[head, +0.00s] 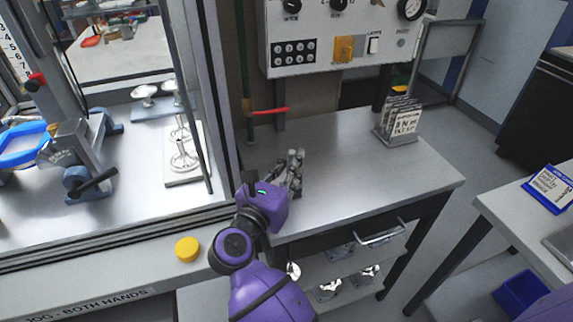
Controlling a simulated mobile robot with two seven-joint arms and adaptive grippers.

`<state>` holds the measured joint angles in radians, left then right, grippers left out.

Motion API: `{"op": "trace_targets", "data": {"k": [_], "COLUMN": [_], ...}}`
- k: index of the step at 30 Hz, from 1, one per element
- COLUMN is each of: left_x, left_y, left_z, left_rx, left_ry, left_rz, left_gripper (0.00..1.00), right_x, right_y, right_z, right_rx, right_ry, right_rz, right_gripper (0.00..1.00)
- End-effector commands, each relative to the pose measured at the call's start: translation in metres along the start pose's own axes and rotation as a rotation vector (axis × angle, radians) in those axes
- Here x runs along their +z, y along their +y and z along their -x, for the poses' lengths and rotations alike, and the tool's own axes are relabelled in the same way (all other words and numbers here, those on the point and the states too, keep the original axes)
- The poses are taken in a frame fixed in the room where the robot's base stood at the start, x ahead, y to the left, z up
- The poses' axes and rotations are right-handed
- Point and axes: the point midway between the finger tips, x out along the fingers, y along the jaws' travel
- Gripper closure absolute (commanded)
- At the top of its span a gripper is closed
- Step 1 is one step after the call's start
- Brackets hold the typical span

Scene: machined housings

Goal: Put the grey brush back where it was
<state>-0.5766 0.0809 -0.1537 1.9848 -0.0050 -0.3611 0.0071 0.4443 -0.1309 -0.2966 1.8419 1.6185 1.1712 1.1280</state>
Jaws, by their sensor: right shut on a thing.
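My right gripper (292,165) is at the end of the purple arm, low over the left part of the grey workbench top (350,190). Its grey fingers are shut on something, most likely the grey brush. The brush is hard to tell apart from the fingers and is mostly hidden by the gripper and wrist. I cannot tell whether it touches the bench. My left gripper is out of view.
A machine enclosure with clamps (183,155) is at the left. A yellow button (188,249) sits on its front ledge. A card holder (398,122) stands at the bench's back right. A drawer (355,245) is open below. The bench's middle and right are clear.

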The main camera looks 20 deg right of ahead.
Motion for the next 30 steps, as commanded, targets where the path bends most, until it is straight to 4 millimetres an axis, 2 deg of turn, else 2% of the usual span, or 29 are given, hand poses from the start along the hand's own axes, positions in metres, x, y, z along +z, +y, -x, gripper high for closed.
{"op": "trace_targets", "data": {"k": [3, 8, 9, 13, 22, 25, 30], "left_x": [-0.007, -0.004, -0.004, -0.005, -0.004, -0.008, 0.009], "left_y": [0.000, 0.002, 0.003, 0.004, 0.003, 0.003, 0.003], "left_z": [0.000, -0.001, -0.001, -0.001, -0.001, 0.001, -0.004], "left_rx": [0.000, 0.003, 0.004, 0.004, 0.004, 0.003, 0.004], "left_ry": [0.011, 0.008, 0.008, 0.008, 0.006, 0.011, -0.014], "left_rz": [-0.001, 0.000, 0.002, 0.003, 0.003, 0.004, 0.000], "left_gripper": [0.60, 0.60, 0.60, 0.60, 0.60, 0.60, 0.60], "right_x": [0.003, -0.002, -0.003, -0.001, 0.000, 0.007, -0.002], "right_y": [0.000, 0.000, 0.000, 0.000, 0.000, 0.000, 0.000], "right_z": [0.000, 0.000, 0.000, 0.000, 0.000, 0.000, 0.029], "right_rx": [0.000, 0.000, 0.000, 0.000, 0.000, 0.000, 0.001], "right_ry": [-0.002, -0.001, 0.000, -0.002, -0.002, -0.005, 0.005], "right_rz": [-0.002, -0.001, 0.000, -0.001, -0.001, -0.003, -0.001], "right_gripper": [1.00, 1.00, 0.82, 0.65, 0.65, 0.65, 0.65]}}
